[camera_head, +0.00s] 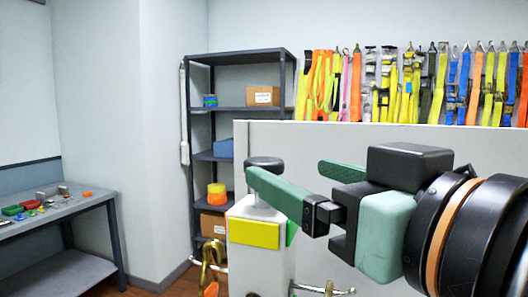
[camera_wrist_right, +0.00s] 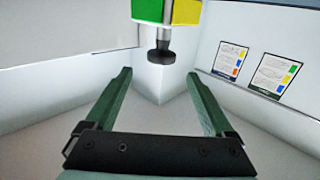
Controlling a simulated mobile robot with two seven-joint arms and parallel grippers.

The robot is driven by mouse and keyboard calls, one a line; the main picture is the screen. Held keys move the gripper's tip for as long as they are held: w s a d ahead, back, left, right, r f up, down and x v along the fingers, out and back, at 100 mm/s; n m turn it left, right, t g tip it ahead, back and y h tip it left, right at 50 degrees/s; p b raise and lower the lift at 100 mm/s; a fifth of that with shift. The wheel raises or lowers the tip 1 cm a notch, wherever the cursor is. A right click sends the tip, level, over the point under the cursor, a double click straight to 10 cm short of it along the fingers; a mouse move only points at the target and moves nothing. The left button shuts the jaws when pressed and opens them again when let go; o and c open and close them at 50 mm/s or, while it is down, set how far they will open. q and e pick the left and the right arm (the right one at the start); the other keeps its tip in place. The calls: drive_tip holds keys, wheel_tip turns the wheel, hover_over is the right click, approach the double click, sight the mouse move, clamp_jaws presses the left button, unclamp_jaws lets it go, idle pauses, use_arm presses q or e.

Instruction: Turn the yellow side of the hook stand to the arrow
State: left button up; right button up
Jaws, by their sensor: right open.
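The hook stand (camera_head: 258,275) is a white post in the lower middle of the head view, with a dark round knob (camera_head: 265,162) on top. Its yellow side (camera_head: 254,233) faces me, and a narrow green side shows at its right. In the right wrist view the knob (camera_wrist_right: 162,54), the green side (camera_wrist_right: 147,10) and the yellow side (camera_wrist_right: 187,11) show at the top. My right gripper (camera_head: 287,172) is open, its two green fingers apart near the knob; in the wrist view nothing is between them. I see no arrow. My left gripper is not in view.
A pale partition (camera_head: 350,140) stands behind the gripper, with colourful straps (camera_head: 400,85) hanging above it. A dark shelf rack (camera_head: 240,108) with boxes stands behind the stand. A grey bench (camera_head: 60,208) with small parts is at the left. Brass-coloured hooks (camera_head: 213,258) show low down.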

sight(256, 158)
drive_tip(key=p+x, duration=0.2)
drive_tip(key=x, duration=0.8)
drive_tip(key=shift+w+a, duration=0.3)
drive_tip(key=shift+w, duration=0.25)
clamp_jaws()
